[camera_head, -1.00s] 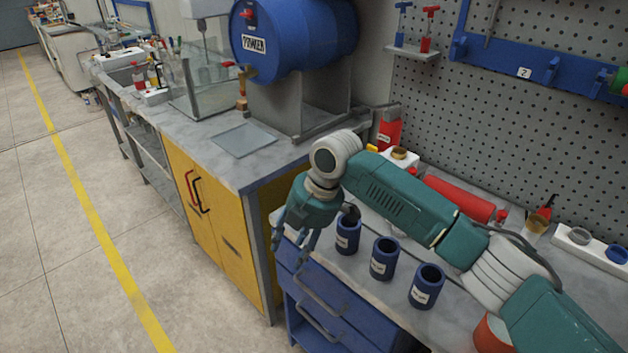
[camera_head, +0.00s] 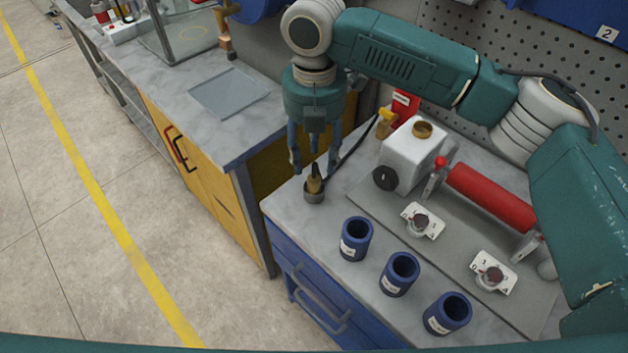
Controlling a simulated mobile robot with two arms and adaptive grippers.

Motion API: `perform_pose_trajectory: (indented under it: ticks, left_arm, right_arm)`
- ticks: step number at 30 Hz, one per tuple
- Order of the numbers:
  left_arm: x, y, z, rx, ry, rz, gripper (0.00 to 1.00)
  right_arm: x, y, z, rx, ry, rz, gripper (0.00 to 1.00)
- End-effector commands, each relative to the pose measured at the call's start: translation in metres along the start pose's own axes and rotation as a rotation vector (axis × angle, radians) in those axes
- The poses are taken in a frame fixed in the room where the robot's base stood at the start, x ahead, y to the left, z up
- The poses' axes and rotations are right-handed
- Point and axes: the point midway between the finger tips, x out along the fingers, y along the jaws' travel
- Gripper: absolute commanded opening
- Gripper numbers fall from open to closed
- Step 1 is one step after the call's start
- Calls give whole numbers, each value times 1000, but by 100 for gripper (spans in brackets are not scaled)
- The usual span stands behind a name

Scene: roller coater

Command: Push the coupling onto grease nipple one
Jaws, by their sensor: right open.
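The coupling (camera_head: 314,184) looks like a small brass piece with a dark top. It stands upright in a small grey round holder (camera_head: 313,197) at the bench's left front corner, and a dark hose (camera_head: 356,142) runs up near it. My right gripper (camera_head: 315,166) is open and points down, with its fingertips on either side of the coupling's top; I cannot tell whether they touch it. I cannot make out which part is grease nipple one. My left gripper is not in view.
Several blue cups, one being the left cup (camera_head: 356,239), stand along the front edge. A white box-shaped container (camera_head: 410,155) and a red roller (camera_head: 490,197) stand behind. A pegboard (camera_head: 560,90) closes the back.

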Motion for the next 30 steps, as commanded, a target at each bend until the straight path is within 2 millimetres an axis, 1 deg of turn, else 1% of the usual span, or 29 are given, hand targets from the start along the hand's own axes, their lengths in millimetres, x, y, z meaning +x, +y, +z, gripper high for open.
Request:
perform_pose_trajectory:
  ticks: [1, 2, 3, 5, 8, 10, 12, 15, 17, 23, 24, 26, 27, 30]
  left_arm:
    - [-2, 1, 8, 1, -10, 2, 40]
    - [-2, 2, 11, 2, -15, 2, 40]
    - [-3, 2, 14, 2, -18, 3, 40]
    - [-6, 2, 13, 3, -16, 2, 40]
    - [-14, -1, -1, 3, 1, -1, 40]
    - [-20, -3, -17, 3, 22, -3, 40]
    - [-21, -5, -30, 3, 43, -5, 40]
    - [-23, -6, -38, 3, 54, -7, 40]
    - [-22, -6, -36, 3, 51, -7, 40]
    - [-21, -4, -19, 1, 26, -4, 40]
    - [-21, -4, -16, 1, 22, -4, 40]
    - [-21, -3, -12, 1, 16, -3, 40]
    - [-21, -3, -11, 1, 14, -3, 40]
    - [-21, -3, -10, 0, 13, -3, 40]
  right_arm:
    - [4, 0, 0, 1, 1, 0, 45]
    - [6, 0, 0, 1, 1, 0, 45]
    - [8, 0, 0, 1, 1, 0, 45]
    - [12, -1, 0, 1, 1, -1, 45]
    - [25, -2, -2, 1, 3, -2, 45]
    - [36, -2, -3, 1, 1, -1, 45]
    - [47, -2, -3, 2, 2, 0, 45]
    - [56, -2, -4, 1, 1, 0, 45]
    - [59, -2, -3, 0, 0, 2, 45]
    - [60, -1, -3, 1, 0, 2, 45]
    - [59, -1, -3, 1, 0, 2, 37]
    - [59, -1, -3, 1, 0, 2, 25]
    - [59, -1, -3, 1, 0, 2, 17]
    - [59, -1, -3, 1, 0, 2, 0]
